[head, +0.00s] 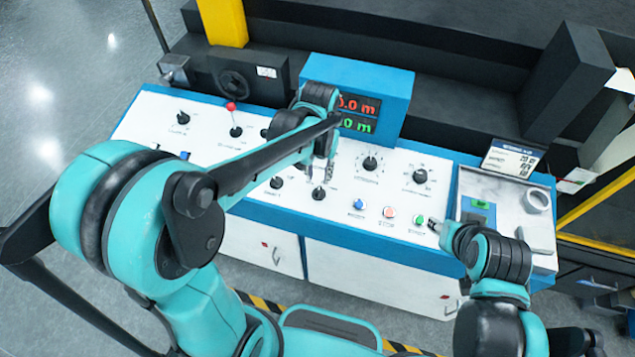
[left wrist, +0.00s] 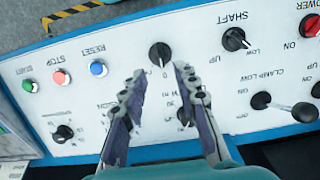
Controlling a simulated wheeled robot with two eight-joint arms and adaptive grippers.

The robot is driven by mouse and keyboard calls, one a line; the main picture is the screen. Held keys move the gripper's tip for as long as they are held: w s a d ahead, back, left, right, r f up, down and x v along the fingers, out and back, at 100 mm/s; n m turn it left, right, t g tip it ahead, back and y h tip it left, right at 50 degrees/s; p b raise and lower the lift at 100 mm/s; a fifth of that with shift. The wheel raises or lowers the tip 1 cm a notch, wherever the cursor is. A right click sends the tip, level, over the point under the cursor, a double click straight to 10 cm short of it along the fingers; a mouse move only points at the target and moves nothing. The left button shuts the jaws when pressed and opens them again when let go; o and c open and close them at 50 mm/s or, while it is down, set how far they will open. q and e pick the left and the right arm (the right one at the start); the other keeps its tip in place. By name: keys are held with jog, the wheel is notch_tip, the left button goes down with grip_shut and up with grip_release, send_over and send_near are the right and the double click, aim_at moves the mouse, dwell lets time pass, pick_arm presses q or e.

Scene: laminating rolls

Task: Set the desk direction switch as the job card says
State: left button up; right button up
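The desk switch with a 0 mark (head: 319,192) is a black knob on the white front panel; it also shows in the left wrist view (left wrist: 160,54), where the picture is upside down. I cannot read a direction label on it. My left gripper (head: 322,172) is above and just behind this knob. In the left wrist view its two fingers (left wrist: 158,72) are spread, with the knob just beyond the tips and nothing held. My right gripper (head: 433,223) is low by the green button; its finger gap is unclear. A card (head: 512,161) stands at the right; its text is too small to read.
The shaft knob (left wrist: 234,39) sits beside the switch. Blue (head: 359,204), red (head: 389,212) and green (head: 418,219) buttons lie to its right. A red-topped lever (head: 232,107) and a display box (head: 395,84) stand behind. A tape roll (head: 537,201) lies at the right.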

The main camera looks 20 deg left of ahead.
aim_at(318, 191)
pick_arm(q)
notch_tip(318, 191, down, 8)
jog(key=shift+r+b, duration=0.2)
jog(key=shift+b, duration=0.9)
jog(key=shift+s, duration=0.1)
grip_shut()
